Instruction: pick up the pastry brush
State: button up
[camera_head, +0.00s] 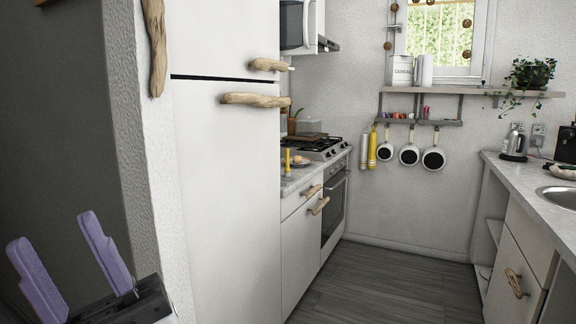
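My gripper (53,232) is at the lower left, its two purple fingers spread apart with nothing between them. It is in front of the dark wall and left of the white fridge, far from the kitchen counters. I cannot make out a pastry brush for certain. A small upright yellow item (287,161) stands on the left counter beside the stove; it is too small to tell what it is. A plate (300,162) with something on it lies next to it.
The fridge (225,180) and wall edge (145,180) stand close to my gripper. The stove (318,148) is beyond the left counter (292,182). A right counter (530,190) has a sink (560,197) and kettle (515,143). The floor (390,285) between is clear.

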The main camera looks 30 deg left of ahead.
aim_at(287, 171)
jog(key=i+u, duration=0.2)
jog(key=u, duration=0.15)
jog(key=i+u, duration=0.15)
jog(key=u, duration=0.2)
jog(key=i+l+u, duration=0.4)
jog(key=i+l, duration=0.35)
jog(key=i, duration=0.15)
jog(key=i+l+u, duration=0.15)
jog(key=i+l, duration=2.05)
jog(key=i+j, duration=0.3)
jog(key=j, duration=0.2)
